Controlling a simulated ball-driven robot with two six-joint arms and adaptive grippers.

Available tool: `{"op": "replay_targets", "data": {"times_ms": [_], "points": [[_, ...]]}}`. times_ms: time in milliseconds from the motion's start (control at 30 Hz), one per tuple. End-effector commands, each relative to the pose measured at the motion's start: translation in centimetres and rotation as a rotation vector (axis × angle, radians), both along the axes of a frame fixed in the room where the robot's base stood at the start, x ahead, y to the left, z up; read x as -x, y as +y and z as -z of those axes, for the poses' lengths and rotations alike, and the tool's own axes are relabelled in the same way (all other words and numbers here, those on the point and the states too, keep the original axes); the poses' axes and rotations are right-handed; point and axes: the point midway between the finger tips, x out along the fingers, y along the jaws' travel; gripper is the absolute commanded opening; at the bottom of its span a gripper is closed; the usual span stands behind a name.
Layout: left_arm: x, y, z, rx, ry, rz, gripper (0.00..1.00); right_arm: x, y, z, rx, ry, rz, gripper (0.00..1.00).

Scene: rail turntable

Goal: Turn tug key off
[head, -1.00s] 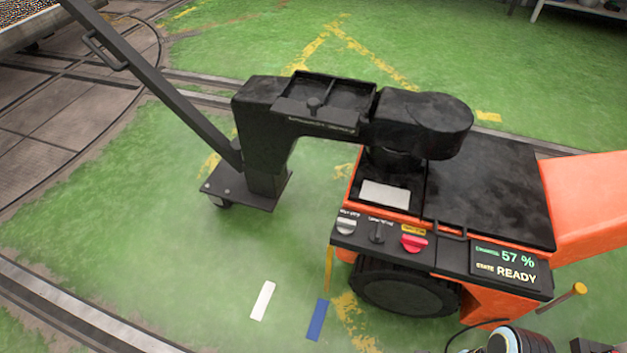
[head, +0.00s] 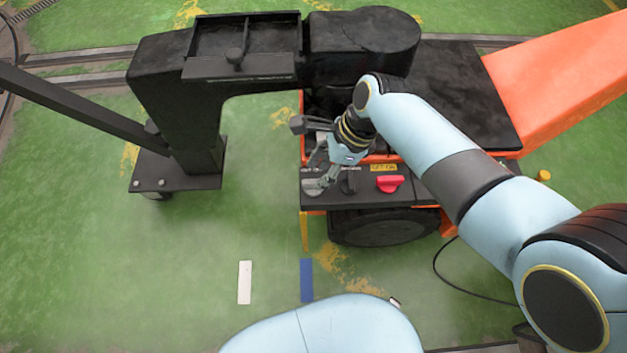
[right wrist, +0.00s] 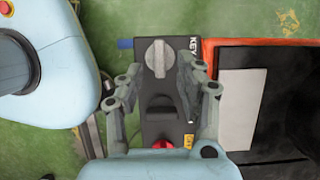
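The tug's key knob (head: 313,187) is a grey round switch at the left end of the black control panel (head: 420,193), partly covered by my right gripper (head: 322,174) in the head view. In the right wrist view the knob (right wrist: 157,57) is clear beside the "KEY" label (right wrist: 193,45), its raised bar running along the panel's length. My right gripper (right wrist: 158,75) is open, its fingers apart on either side of the knob with nothing between them in grip. I cannot tell whether a finger touches it. My left gripper is out of view.
A black knob (head: 349,182) and a red knob (head: 389,184) sit beside the key on the panel. The black tow post (head: 190,130) and its overhead arm stand behind and left. My arm hides the panel's display.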

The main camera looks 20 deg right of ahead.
Motion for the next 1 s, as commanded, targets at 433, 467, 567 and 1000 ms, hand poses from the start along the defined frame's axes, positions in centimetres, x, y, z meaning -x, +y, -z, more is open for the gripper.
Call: {"op": "replay_targets", "data": {"times_ms": [433,467,567,1000], "points": [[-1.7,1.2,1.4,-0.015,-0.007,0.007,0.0,-0.4,1.4,3.4,0.001,0.0,-0.001,0.37],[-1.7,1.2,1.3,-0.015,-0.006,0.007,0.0,-0.4,1.4,3.4,0.0,-0.001,-0.001,0.37],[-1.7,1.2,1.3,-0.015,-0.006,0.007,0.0,-0.4,1.4,3.4,0.0,-0.001,-0.001,0.37],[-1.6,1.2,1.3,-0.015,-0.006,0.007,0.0,-0.4,1.4,3.4,0.0,0.0,0.0,0.0]]}}
